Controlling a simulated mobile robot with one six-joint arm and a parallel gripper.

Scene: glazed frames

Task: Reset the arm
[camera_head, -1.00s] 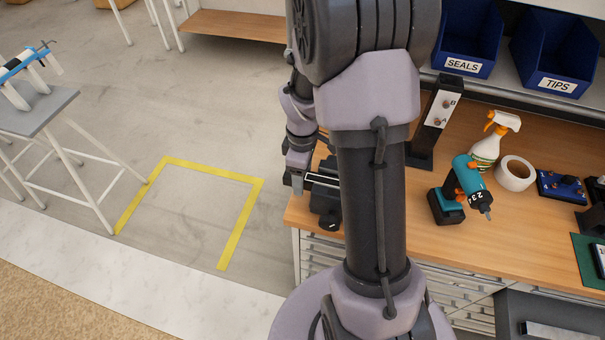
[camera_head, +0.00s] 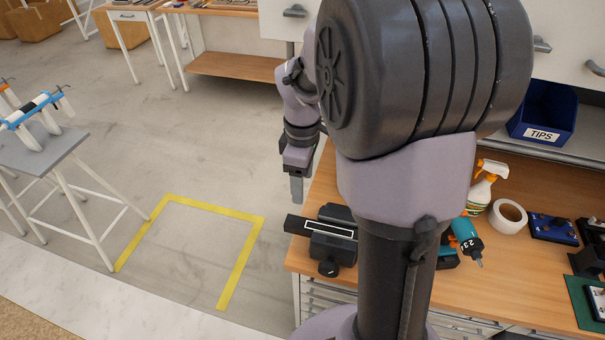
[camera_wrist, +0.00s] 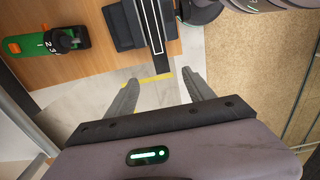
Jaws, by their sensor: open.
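My gripper (camera_head: 297,188) hangs fingers-down at the left end of the wooden workbench (camera_head: 500,265), above and left of a black vise-like device (camera_head: 332,243). In the wrist view my gripper (camera_wrist: 160,88) has its two grey fingers spread apart with nothing between them. My arm's large upper joint fills the middle and right of the head view and hides part of the bench. The device's long black bar with a white outline also shows beyond the fingers in the wrist view (camera_wrist: 156,40).
A teal drill (camera_head: 464,240) is partly behind my arm. Beside it are a spray bottle (camera_head: 482,190), a tape roll (camera_head: 508,216) and a blue box (camera_head: 552,229). The TIPS bin (camera_head: 543,115) stands behind. A grey stool (camera_head: 50,155) is at left; the yellow-taped floor area is clear.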

